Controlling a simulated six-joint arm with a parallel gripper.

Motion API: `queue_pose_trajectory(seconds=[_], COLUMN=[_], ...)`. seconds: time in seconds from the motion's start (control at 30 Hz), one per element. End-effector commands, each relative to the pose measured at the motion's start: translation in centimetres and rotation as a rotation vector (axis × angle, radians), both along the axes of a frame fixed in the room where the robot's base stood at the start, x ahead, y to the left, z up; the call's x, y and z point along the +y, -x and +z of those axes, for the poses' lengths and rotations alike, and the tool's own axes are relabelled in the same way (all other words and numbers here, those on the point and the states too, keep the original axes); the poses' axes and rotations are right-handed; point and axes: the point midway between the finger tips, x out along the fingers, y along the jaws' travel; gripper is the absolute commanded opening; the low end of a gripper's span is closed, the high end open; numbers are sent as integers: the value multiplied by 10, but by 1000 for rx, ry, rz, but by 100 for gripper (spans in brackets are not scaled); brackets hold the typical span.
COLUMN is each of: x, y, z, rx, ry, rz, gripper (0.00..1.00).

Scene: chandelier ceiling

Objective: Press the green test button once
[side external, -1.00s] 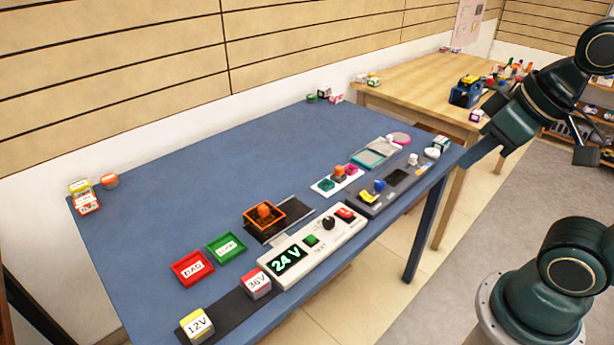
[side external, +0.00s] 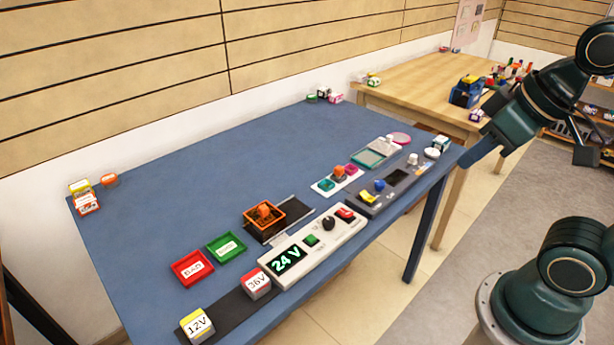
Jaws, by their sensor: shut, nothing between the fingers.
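A black knob (side external: 328,223) and a red switch (side external: 345,212) sit farther right on the same panel. The button is uncovered, and nothing touches it. My gripper (side external: 478,156) appears at the end of my arm, near the table's right corner, well away from the button. It looks shut and empty, but its fingertips are hard to make out.
On the blue table (side external: 180,190), red (side external: 192,268) and green (side external: 226,247) trays lie left of the panel. The 36V block (side external: 259,284) and 12V block (side external: 197,326) stand in front. An orange tray (side external: 249,223) is behind; a grey device (side external: 362,199) is right. The table's back left is mostly clear.

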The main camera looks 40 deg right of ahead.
Motion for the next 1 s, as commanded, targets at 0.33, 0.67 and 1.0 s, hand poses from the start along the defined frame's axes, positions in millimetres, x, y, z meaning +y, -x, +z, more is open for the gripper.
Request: queue_pose_trajectory(seconds=[0.33,0.67,1.0], x=[1,9,25], y=[-4,-38,-89], z=[-1,-9,-30], rx=[0,-8,-27], ry=[-1,-22,-78], rz=[4,38,81], gripper=[0,0,0])
